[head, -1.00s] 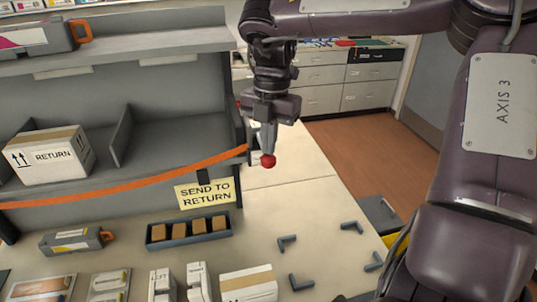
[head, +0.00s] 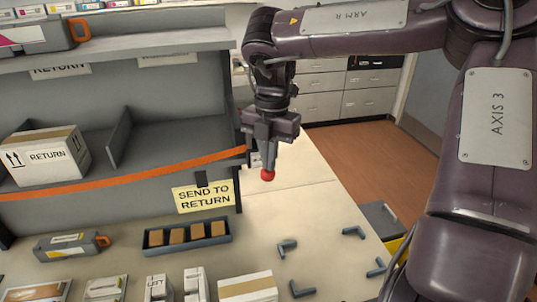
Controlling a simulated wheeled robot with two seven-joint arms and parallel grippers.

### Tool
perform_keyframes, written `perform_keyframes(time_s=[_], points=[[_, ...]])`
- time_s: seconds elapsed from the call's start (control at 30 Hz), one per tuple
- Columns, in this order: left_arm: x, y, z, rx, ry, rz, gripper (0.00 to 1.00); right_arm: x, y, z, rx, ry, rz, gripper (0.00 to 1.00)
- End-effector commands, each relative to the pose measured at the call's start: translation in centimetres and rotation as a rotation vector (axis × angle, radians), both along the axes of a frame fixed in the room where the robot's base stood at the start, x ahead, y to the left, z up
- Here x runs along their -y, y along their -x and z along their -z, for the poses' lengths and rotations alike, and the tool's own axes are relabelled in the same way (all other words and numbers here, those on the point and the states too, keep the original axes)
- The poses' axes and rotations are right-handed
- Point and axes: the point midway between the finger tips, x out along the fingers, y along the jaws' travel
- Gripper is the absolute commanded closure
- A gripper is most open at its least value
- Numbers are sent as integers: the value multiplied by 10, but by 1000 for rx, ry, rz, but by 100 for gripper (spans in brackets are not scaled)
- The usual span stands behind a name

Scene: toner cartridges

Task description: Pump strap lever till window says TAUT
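An orange strap (head: 130,182) runs across the front of the grey shelf and ends at its right post. A red knob (head: 268,175), which looks like the strap lever's end, stands just right of that post. My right gripper (head: 268,168) points down with its fingers at the knob and looks shut on it. The fingers and knob hide most of the lever. A small pale patch shows behind the fingers; I cannot read any window text. My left gripper is not in view.
A RETURN box (head: 45,156) sits on the shelf behind the strap. A yellow SEND TO RETURN sign (head: 204,196) hangs below. A tray of small brown blocks (head: 187,253), a grey cartridge (head: 70,245) and cartons lie on the counter. Bare counter lies right of the sign.

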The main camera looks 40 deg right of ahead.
Motion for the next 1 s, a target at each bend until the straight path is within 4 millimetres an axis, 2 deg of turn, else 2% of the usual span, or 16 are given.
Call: perform_keyframes(time_s=[0.1,0.2,0.57,0.67,0.9,1.0], points=[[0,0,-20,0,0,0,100,13,-4,-10,-3,1,6,100],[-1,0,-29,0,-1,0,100,24,-9,-13,-3,2,6,100],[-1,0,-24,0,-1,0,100,27,-11,-12,1,4,2,100],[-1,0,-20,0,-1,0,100,29,-12,-22,3,6,3,100],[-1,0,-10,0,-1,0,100,34,-13,-62,3,6,4,100],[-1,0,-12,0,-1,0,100,36,-14,-77,1,5,4,100]])
